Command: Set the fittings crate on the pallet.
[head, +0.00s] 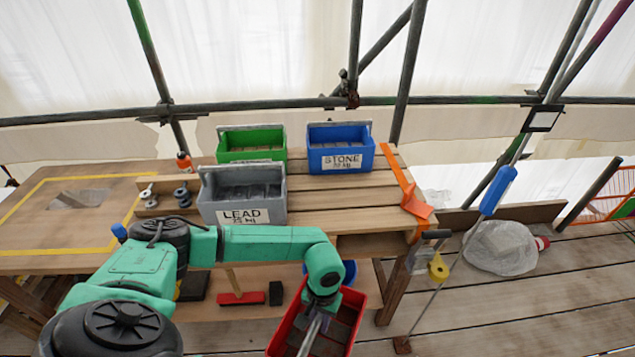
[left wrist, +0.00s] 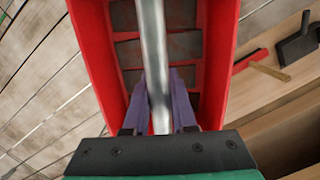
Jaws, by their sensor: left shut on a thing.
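A red crate (head: 281,336) with dark blocks inside hangs at the front, below bench height. Its label is not visible, so I cannot read whether it is the fittings crate. My left gripper (left wrist: 158,88) is shut on its metal bar handle (left wrist: 151,40), and the crate's red wall (left wrist: 90,40) shows in the left wrist view. The slatted wooden top (head: 350,191), which looks like the pallet, lies behind and above the red crate. My right gripper is not in view.
On the slats stand a grey LEAD crate (head: 243,193), a blue STONE crate (head: 340,150) and a green crate (head: 251,142). Slats right of the LEAD crate are clear. A blue-handled rod (head: 497,191) leans farther right.

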